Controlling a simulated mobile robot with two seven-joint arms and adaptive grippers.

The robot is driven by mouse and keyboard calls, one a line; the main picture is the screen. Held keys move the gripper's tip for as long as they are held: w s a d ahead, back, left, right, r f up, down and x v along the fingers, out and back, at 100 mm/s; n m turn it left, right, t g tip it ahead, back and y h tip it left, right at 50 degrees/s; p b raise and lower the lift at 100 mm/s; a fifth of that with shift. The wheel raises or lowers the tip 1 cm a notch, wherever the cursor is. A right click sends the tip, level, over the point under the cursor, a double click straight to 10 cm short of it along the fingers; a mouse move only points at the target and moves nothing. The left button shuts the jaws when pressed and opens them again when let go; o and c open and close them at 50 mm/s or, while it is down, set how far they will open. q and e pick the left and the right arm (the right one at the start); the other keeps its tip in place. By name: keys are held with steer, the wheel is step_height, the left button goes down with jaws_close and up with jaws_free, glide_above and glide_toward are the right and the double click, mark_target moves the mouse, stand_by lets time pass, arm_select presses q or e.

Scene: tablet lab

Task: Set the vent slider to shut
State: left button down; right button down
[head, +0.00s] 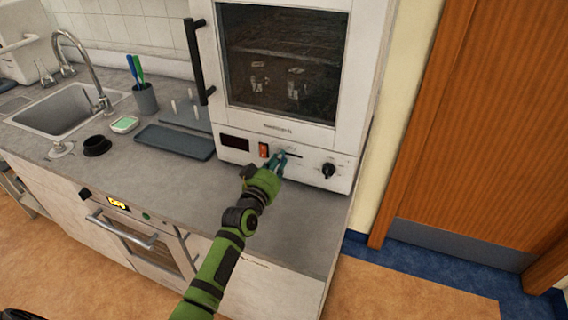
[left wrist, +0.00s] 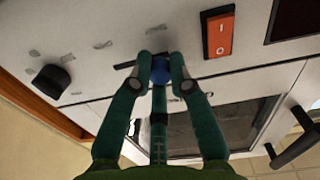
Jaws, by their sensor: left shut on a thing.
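The vent slider has a blue knob (left wrist: 160,72) on the white front panel (head: 308,168) of the cabinet. My left gripper (head: 277,160) reaches the panel between the red rocker switch (head: 263,150) and the black rotary knob (head: 329,170). In the left wrist view my left gripper (left wrist: 162,66) is shut on the blue knob, one finger on each side. A dark slot (left wrist: 125,65) shows to the left of the knob there; in the head view the slot (head: 292,154) runs to the right of the fingers. The panel markings are too small to read.
The glass door (head: 280,65) with a black handle (head: 196,62) is above the panel. The grey worktop (head: 300,215) in front is clear. A flat grey tray (head: 175,141), a cup with brushes (head: 145,98) and a sink (head: 62,108) are on the left.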

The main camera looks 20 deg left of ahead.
arm_select(q)
steer(key=shift+a, duration=0.2)
steer(key=c, duration=1.2)
jaws_free()
steer(key=shift+o, duration=0.3)
steer(key=shift+a, duration=0.15)
steer(key=s, duration=1.2)
steer(key=shift+a, duration=0.25)
